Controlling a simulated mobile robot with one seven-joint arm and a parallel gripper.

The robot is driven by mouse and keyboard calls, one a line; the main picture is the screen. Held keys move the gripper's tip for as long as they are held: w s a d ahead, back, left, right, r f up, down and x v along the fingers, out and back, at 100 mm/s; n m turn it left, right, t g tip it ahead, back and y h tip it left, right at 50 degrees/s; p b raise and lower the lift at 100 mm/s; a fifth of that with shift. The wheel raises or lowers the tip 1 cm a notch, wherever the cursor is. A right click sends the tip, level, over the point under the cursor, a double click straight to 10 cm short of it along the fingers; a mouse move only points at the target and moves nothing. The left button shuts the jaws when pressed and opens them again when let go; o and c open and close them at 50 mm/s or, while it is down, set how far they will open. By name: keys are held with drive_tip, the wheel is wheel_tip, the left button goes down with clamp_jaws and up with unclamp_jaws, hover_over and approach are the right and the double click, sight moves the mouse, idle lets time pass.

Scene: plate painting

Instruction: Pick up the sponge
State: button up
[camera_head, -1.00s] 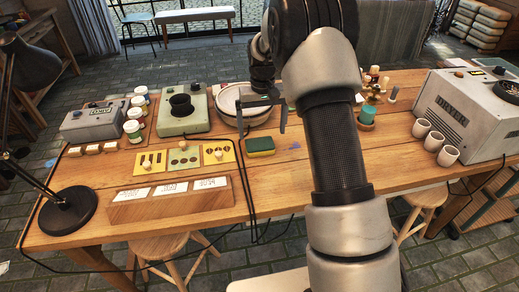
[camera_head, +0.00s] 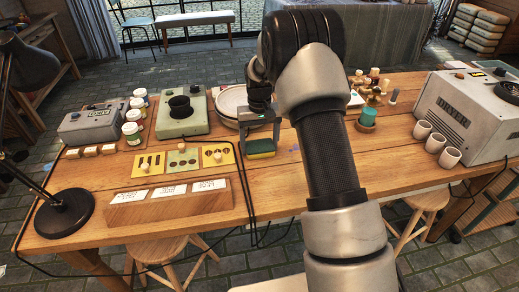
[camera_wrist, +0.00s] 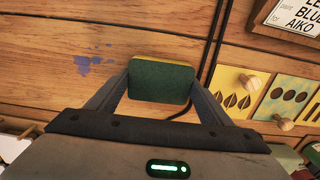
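The sponge (camera_head: 261,147), green on top with a yellow lower part, lies on the wooden table (camera_head: 330,165) right of the button panels. My gripper (camera_head: 260,136) is down at the sponge, open, with one finger on each side of it. In the wrist view the sponge (camera_wrist: 161,82) sits between the two fingertips (camera_wrist: 160,84). The fingertips are very close to its two ends; I cannot tell whether they touch it. The sponge shows no lift off the table.
Stacked plates (camera_head: 232,103) stand just behind my gripper. Yellow and green panels with knobs (camera_head: 183,157) lie to the left. A cable (camera_wrist: 213,45) runs close beside the sponge. Cups (camera_head: 436,142) and a dryer box (camera_head: 468,108) stand at the right. The table front right is clear.

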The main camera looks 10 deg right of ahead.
sight(260, 145)
drive_tip(key=c, duration=0.4)
drive_tip(key=shift+r, duration=0.1)
wheel_tip(260, 145, up, 10)
drive_tip(key=shift+f+p, duration=0.1)
drive_tip(key=shift+p, duration=0.9)
